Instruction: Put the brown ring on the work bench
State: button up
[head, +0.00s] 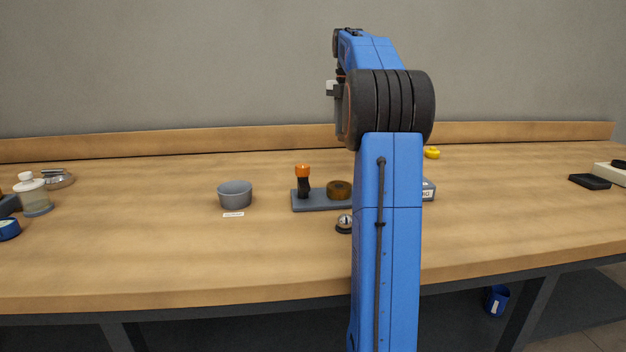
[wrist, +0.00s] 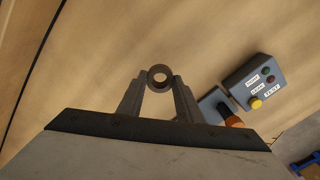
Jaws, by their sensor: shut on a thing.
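In the wrist view my gripper (wrist: 160,80) is shut on a brown ring (wrist: 160,68) at its fingertips. The ring's hole faces the camera and bare wood shows through it. In the head view my arm covers the fingertips and the held ring. The work bench (head: 150,255) is a long wooden top, and its surface also lies behind the ring in the wrist view (wrist: 100,60). A brown round part (head: 340,189) sits on a grey base (head: 320,204) beside an orange-topped black post (head: 303,180). I cannot tell the gap between held ring and bench.
A grey bowl (head: 235,195) stands left of the base, and a small round gauge (head: 344,224) before it. A grey button box (wrist: 253,82) is beside the base. A yellow item (head: 432,153) lies behind. A bottle (head: 33,197) stands far left. The bench's right-middle is clear.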

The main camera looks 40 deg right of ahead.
jog(key=f, duration=0.2)
jog(key=w+f, duration=0.1)
jog(key=f, duration=0.2)
jog(key=shift+f, duration=2.5)
jog(key=shift+f, duration=0.15)
jog(key=o, duration=1)
jog(key=shift+r, duration=3.95)
